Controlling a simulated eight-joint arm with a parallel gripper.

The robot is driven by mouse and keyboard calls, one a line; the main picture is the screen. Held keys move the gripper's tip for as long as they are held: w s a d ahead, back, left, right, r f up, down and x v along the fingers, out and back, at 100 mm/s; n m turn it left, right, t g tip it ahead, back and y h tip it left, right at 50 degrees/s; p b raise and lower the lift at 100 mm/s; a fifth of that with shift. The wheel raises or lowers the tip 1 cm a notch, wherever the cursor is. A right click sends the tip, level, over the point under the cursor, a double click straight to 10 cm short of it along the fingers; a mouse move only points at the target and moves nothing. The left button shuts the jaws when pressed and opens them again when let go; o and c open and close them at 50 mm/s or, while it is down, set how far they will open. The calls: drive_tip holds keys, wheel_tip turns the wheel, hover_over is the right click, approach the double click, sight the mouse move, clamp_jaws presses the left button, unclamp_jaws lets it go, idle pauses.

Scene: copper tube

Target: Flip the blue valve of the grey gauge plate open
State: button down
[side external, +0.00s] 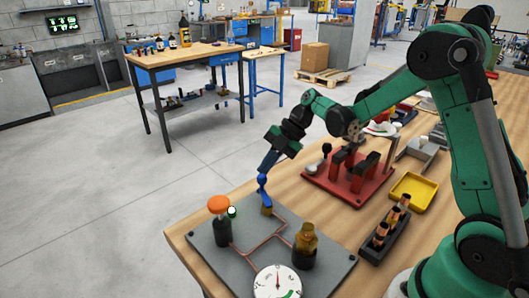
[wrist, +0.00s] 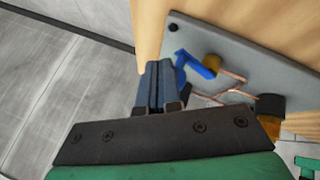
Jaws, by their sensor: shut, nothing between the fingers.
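The grey gauge plate (side external: 200,251) lies at the near end of the wooden bench, with copper tubing and a white dial gauge (side external: 276,282) on it. The blue valve handle (side external: 263,190) stands up from a brass body (side external: 267,209) at the plate's far edge. In the wrist view the blue valve handle (wrist: 194,65) lies just right of my gripper's fingers. My gripper (side external: 266,168) is shut and empty, its tips close to the top of the handle; I cannot tell whether they touch. In the wrist view my gripper (wrist: 160,68) shows its two fingers together.
An orange-topped dark cylinder (side external: 219,222) and a brass-topped one (side external: 305,245) stand on the plate. A red fixture (side external: 350,175), a black rack of copper pieces (side external: 384,238) and a yellow tray (side external: 413,188) sit on the bench. Open floor lies to the left.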

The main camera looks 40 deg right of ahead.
drive_tip(key=shift+w+a+n+g, duration=0.2)
drive_tip(key=shift+a+n+g, duration=0.1)
drive_tip(key=shift+n, duration=0.1)
drive_tip(key=shift+w+a, duration=0.2)
drive_tip(key=shift+a, duration=0.1)
drive_tip(key=shift+s, duration=0.15)
drive_tip(key=shift+s+a, duration=0.5)
drive_tip(key=shift+s, duration=0.2)
drive_tip(key=shift+d, duration=0.15)
drive_tip(key=shift+w+d, duration=0.15)
drive_tip(key=shift+d, duration=0.15)
drive_tip(key=d, duration=0.1)
drive_tip(key=w+d, duration=0.1)
drive_tip(key=d, duration=0.1)
drive_tip(key=d+r, duration=0.1)
drive_tip(key=shift+w+d, duration=0.15)
drive_tip(key=shift+w, duration=0.2)
drive_tip(key=w+d+r, duration=0.3)
drive_tip(key=d+r, duration=0.1)
drive_tip(key=r, duration=0.3)
drive_tip(key=shift+w, duration=0.4)
